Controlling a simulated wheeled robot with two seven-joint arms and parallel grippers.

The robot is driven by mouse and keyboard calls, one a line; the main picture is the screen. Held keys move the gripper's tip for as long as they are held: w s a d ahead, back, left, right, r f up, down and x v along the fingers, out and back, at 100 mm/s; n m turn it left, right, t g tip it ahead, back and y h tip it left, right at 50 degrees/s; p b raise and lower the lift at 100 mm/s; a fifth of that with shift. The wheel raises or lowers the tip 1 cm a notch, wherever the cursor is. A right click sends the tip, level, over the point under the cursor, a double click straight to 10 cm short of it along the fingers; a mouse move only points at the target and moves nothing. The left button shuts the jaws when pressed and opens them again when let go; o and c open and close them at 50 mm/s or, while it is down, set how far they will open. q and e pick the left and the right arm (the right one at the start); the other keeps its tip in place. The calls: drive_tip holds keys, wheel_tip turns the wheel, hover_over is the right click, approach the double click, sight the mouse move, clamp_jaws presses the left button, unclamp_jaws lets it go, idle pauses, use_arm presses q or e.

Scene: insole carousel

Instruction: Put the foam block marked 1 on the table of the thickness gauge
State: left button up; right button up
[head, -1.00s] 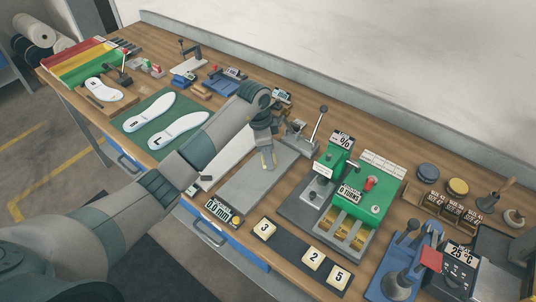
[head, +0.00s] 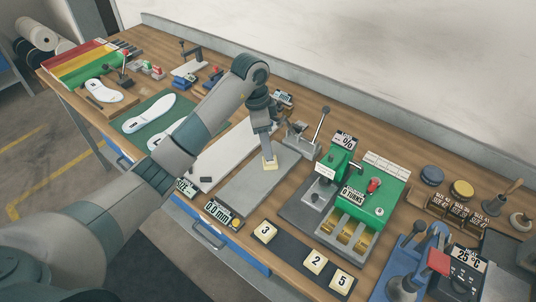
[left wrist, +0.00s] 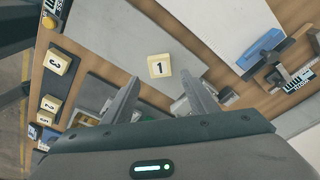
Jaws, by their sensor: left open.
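The cream foam block marked 1 (head: 269,163) lies flat on the long grey plate (head: 247,190), which has a 0.0 mm display (head: 218,210) at its near end and a lever stand (head: 302,138) by its far end. I take this plate for the thickness gauge's table. The left wrist view shows the block with its 1 facing up (left wrist: 159,66), with bare plate around it. My left gripper (head: 267,153) is above the block, pointing down. Its fingers (left wrist: 163,92) are open and spread wider than the block. My right gripper is not in view.
Foam blocks marked 3 (head: 265,232), 2 (head: 314,260) and 5 (head: 341,278) lie on a dark strip at the front edge. A green machine (head: 370,200) stands right of the plate. White insoles lie on a green mat (head: 132,122) to the left.

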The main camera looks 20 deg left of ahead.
use_arm(q)
drive_tip(key=shift+s+a+r, duration=0.1)
drive_tip(key=shift+a+r, duration=0.1)
drive_tip(key=shift+r, duration=1.15)
drive_tip(key=shift+s+a+r, duration=0.1)
drive_tip(key=shift+a+r, duration=0.1)
drive_tip(key=shift+r, duration=1.1)
drive_tip(key=shift+s+d+f, duration=0.1)
